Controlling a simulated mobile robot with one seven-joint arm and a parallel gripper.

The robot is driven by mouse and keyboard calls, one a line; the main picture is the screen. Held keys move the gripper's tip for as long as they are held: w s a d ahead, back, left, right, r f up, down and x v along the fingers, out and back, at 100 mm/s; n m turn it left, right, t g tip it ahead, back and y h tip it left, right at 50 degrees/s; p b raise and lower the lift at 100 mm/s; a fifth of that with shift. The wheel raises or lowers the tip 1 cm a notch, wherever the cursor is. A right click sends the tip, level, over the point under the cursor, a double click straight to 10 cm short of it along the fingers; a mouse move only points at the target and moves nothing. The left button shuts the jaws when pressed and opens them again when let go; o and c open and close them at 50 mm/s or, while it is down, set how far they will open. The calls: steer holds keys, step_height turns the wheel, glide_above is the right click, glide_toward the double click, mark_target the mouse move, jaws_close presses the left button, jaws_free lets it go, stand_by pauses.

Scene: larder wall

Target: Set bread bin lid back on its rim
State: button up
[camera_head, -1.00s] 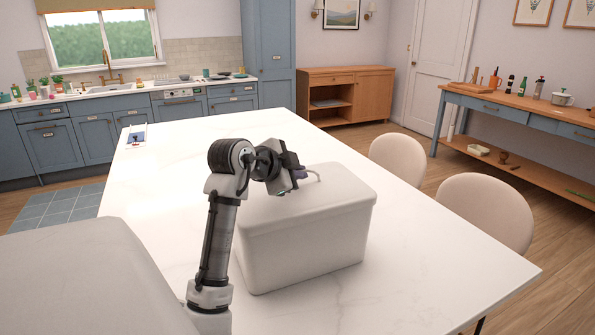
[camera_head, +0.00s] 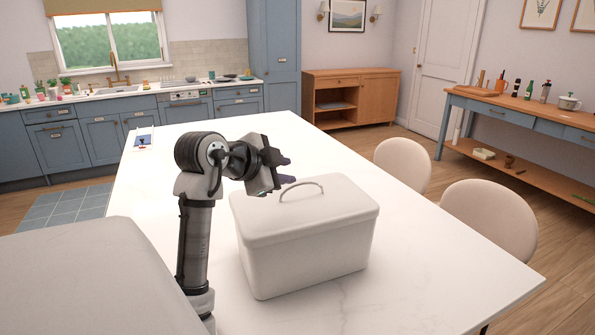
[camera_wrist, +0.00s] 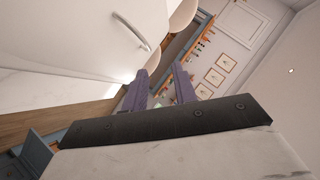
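The bread bin (camera_head: 310,262) is a pale, box-shaped bin on the white table. Its lid (camera_head: 338,203) lies on top, and its edge looks even along the sides that show. The far side of the rim is hidden. A thin arched handle (camera_head: 303,184) stands on the lid. My gripper (camera_head: 287,170) is left of the handle and a little above the lid, apart from both. In the wrist view its two purple fingers (camera_wrist: 160,74) are spread with nothing between them. The lid (camera_wrist: 90,35) and handle (camera_wrist: 132,31) fill the upper left there.
The white table (camera_head: 430,275) is clear around the bin. Two pale chairs (camera_head: 490,215) stand along its right side. A small tablet-like object (camera_head: 143,138) lies at the far left of the table. A blue side table (camera_head: 520,115) with several items stands at the right wall.

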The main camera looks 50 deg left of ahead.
steer(key=v, duration=0.4)
steer(key=shift+s, duration=0.1)
stand_by(0.6)
